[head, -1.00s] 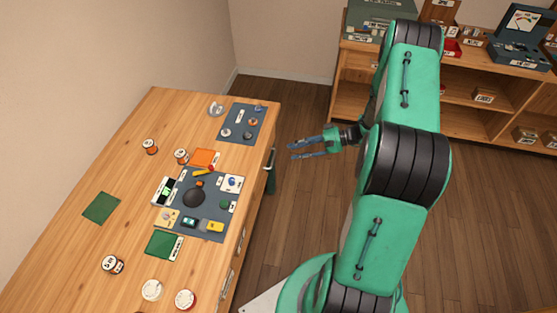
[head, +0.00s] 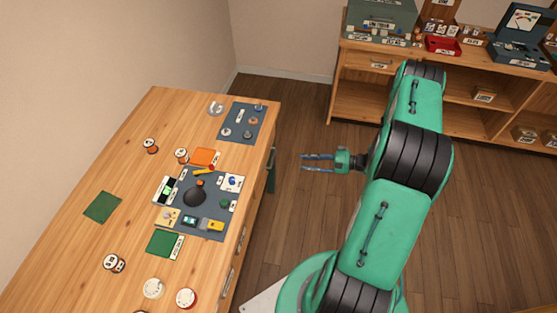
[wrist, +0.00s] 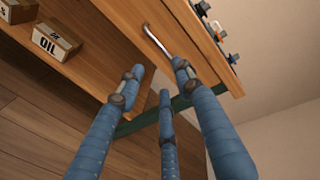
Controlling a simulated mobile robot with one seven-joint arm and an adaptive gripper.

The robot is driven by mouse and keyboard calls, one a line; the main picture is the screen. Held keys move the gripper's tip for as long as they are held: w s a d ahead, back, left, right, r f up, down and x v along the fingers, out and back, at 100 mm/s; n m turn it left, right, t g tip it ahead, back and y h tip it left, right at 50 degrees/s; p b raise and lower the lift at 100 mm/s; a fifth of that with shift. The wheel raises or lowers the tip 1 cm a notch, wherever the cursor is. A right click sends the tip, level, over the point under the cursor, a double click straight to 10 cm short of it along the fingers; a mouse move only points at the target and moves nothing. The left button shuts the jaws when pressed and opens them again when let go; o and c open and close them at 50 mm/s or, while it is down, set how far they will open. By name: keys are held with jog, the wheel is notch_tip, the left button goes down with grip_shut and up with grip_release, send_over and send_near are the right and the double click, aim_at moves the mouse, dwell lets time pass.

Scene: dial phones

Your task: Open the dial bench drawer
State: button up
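The wooden dial bench (head: 118,170) fills the left of the head view, with its drawer side facing right. Small handles (head: 225,276) show along that side, seen steeply from above. In the wrist view a wooden drawer front (wrist: 188,42) carries a pale metal bar handle (wrist: 157,41); the drawer looks closed. My gripper (head: 304,163) is to the right of the bench, apart from it, with its blue fingers pointing left. In the wrist view its fingers (wrist: 160,85) are spread and empty, below the handle in the picture and not touching it.
A grey mat with dial phone parts (head: 215,190) lies on the bench near its right edge. A green upright (head: 271,170) stands at that edge. A box marked OIL (wrist: 54,40) sits on a low wooden shelf. Shelving (head: 350,100) stands at the back right; the floor between is clear.

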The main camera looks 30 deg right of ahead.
jog(key=b+x, duration=0.1)
jog(key=x, duration=1.2)
jog(key=shift+w+a+b, duration=0.25)
jog(key=shift+b, duration=0.15)
grip_shut()
